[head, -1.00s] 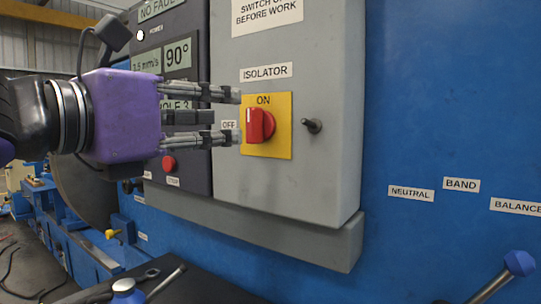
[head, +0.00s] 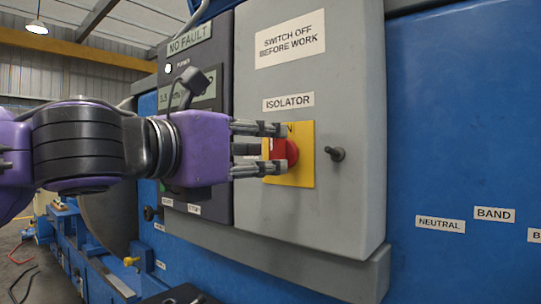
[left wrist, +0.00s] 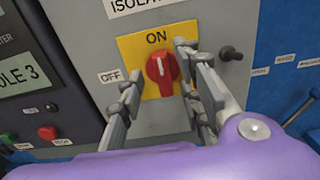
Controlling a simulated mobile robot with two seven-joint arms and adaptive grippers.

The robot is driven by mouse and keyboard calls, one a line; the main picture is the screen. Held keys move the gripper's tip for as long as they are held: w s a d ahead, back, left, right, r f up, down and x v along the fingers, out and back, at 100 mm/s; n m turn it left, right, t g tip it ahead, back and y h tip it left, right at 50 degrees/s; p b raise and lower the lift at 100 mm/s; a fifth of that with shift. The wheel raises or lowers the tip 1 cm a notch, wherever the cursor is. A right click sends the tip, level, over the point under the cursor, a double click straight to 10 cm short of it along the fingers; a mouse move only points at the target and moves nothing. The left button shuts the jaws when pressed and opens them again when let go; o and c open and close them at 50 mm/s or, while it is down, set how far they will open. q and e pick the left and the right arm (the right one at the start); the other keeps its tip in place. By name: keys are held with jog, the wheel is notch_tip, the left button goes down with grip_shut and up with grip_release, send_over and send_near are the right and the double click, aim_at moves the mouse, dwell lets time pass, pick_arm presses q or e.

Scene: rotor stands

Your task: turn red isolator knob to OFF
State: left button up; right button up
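The red isolator knob (head: 288,152) is on a yellow plate (head: 304,170) on the grey cabinet door. In the left wrist view the knob (left wrist: 162,72) stands upright, its white mark pointing up to the ON label (left wrist: 156,38). The OFF label (left wrist: 112,76) is left of the plate. My left gripper (head: 279,148) reaches in from the left, its fingertips above and below the knob and partly hiding it and the plate. In the left wrist view the fingers of my left gripper (left wrist: 159,67) are open on either side of the knob, with visible gaps. My right gripper is not in view.
A small dark latch (head: 336,154) sticks out right of the plate. A dark control panel (head: 208,150) with a display is left of the grey door (head: 300,215). A blue wall (head: 460,120) with NEUTRAL and BAND labels lies to the right.

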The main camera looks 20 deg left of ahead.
aim_at(279, 154)
pick_arm(q)
jog(key=shift+w+d+f+b, duration=0.15)
jog(key=shift+w+f+b, duration=0.2)
jog(key=shift+w, duration=0.35)
jog(key=shift+w+d+r, duration=0.25)
jog(key=shift+w+d, duration=0.05)
jog(key=shift+d, duration=0.05)
grip_shut()
